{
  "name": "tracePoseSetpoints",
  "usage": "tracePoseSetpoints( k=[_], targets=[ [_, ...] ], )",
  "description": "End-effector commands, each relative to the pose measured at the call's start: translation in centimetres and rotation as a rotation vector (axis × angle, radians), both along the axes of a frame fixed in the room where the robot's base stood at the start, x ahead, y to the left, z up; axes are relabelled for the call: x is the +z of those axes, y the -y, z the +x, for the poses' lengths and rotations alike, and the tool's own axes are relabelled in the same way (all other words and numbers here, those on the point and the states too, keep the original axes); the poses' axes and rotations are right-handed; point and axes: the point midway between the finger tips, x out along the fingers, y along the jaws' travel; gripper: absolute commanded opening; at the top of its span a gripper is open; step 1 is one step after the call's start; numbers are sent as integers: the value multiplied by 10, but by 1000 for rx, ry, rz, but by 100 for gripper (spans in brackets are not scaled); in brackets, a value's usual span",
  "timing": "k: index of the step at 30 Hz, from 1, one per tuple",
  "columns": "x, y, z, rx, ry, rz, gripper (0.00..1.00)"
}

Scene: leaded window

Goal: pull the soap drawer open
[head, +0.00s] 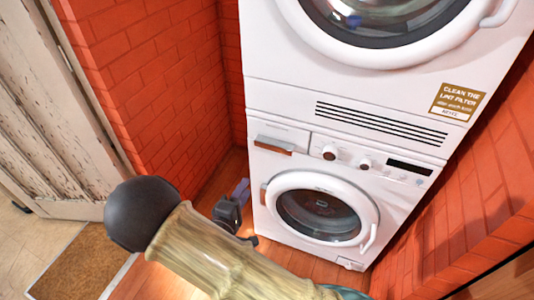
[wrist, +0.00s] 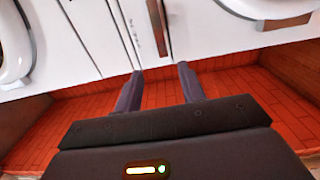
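The soap drawer (head: 281,133) is at the upper left of the lower white machine's front in the head view. It looks flush with the panel and has a brownish metal handle (head: 273,146) along its lower edge. In the wrist view the handle (wrist: 158,27) appears as a narrow upright strip at top centre, beyond the fingertips. My gripper (head: 241,189) is below and left of the drawer in the head view, beside the machine's left edge. In the wrist view its two fingers (wrist: 160,73) are spread with nothing between them, apart from the handle.
The lower machine's round door (head: 318,215) is below the drawer, with knobs (head: 345,158) to its right. Another machine (head: 380,50) is stacked above. A red brick wall (head: 150,80) stands close on the left. Wooden floor shows beneath.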

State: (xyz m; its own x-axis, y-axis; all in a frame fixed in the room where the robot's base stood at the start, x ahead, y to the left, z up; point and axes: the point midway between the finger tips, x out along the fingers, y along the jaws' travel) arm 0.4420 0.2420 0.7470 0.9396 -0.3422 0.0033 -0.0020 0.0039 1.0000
Motion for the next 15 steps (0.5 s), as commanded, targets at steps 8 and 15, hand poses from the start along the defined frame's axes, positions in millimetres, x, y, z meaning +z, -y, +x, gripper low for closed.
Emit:
tracePoseSetpoints(
  k=[8,15],
  targets=[
    [0,4,12,-1,-1,4,40],
    [-1,18,47,-2,-1,4,40]
  ],
)
